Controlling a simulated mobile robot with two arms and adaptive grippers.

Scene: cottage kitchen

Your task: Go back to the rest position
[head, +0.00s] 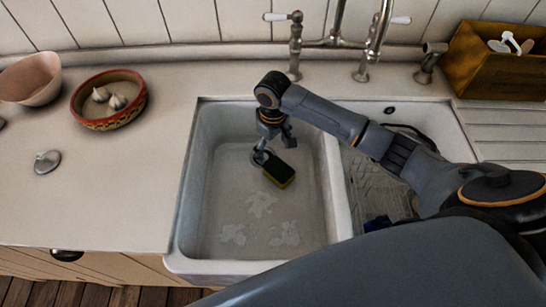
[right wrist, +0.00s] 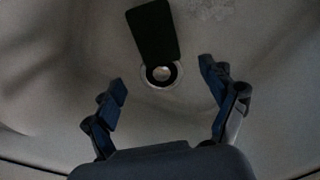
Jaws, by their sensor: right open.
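My right gripper (head: 272,133) is over the back of the left sink basin (head: 210,215) in the head view. In the right wrist view my right gripper (right wrist: 165,95) has its two fingers spread wide with nothing between them. A dark green and yellow sponge (head: 279,171) lies in the basin beside the drain, just in front of the gripper. The sponge shows as a dark block (right wrist: 153,32) beyond the fingertips in the wrist view, apart from them, next to the round drain (right wrist: 161,73). My left gripper is not in view.
A tap (head: 375,40) with lever handles stands behind the sink. The right basin holds a rack (head: 375,190), partly hidden by my arm. A patterned bowl with garlic (head: 110,122), a pink bowl (head: 32,80) and a sink plug (head: 47,161) are on the left counter. A wooden box (head: 490,75) is at back right.

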